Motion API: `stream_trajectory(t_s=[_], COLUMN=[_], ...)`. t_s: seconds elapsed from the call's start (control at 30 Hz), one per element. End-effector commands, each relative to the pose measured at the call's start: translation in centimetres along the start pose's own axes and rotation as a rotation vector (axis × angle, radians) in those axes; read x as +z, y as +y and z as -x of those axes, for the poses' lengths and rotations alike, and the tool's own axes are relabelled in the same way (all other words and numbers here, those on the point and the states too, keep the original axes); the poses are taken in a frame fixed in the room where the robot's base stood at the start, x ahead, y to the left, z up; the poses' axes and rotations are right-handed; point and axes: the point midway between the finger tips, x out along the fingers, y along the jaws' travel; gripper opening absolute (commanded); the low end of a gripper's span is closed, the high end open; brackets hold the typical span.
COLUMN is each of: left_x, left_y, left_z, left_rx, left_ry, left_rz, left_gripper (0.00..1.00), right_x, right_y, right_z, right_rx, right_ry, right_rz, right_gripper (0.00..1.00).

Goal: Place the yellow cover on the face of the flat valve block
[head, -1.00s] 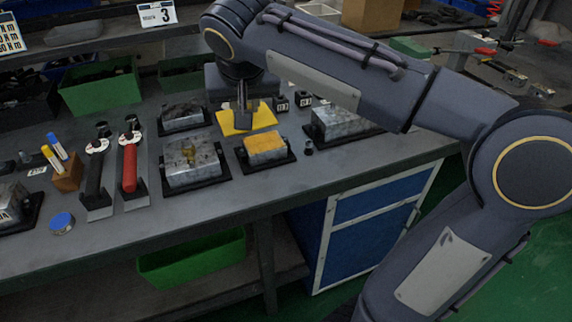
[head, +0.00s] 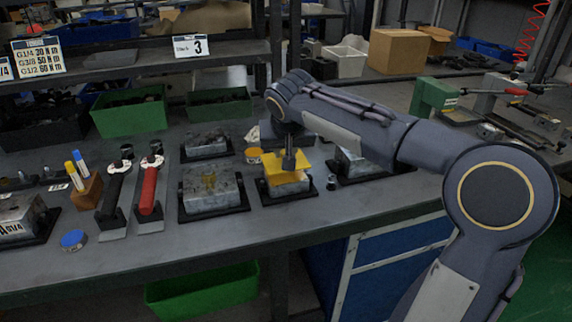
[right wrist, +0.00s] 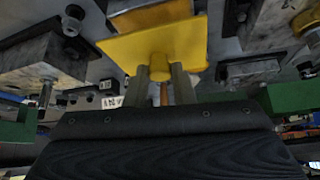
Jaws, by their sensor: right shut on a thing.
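The yellow cover (head: 272,161) is a thin square plate with a knob, held in my right gripper (head: 289,163). In the right wrist view the gripper (right wrist: 161,88) is shut on the knob under the cover (right wrist: 185,42). The flat valve block (head: 288,188) is a grey metal block on a black base, directly below the cover in the head view. The cover hides most of its top there. In the right wrist view, an orange-yellow block face (right wrist: 150,15) shows beyond the cover, seemingly apart from it. My left gripper is not in view.
A larger grey block (head: 210,190) stands left of it, another (head: 207,145) behind that, and one (head: 355,163) at right, partly behind my arm. A round yellow item (head: 253,155) lies behind the cover. Red (head: 149,190) and black (head: 112,192) tools lie further left.

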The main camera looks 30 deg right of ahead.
Motion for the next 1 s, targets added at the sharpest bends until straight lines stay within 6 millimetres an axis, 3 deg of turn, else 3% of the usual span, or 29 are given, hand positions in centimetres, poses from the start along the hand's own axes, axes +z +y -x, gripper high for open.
stream_trajectory(t_s=[0.17, 0.33, 0.73, 0.77, 0.9, 1.0], left_x=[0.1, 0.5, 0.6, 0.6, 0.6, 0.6], left_y=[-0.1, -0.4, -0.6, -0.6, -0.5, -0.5], left_z=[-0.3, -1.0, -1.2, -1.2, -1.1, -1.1], left_rx=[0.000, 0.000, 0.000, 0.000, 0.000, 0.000], left_ry=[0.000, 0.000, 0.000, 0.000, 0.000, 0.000], left_rz=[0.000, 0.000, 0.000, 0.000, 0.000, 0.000], left_gripper=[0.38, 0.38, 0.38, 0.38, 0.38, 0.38], right_x=[-0.1, 1.4, 1.7, 1.7, 1.6, 1.6], right_y=[0.3, 0.3, 0.2, 0.2, 0.2, 0.2], right_z=[-1.6, -3.8, -4.2, -4.2, -4.1, -4.1], right_rx=[0.002, 0.001, 0.000, 0.000, 0.000, 0.000], right_ry=[-0.002, 0.000, 0.001, 0.001, 0.000, 0.000], right_rz=[-0.001, 0.000, 0.000, 0.000, 0.000, -0.001], right_gripper=[0.00, 0.00, 0.00, 0.24, 0.42, 0.44])
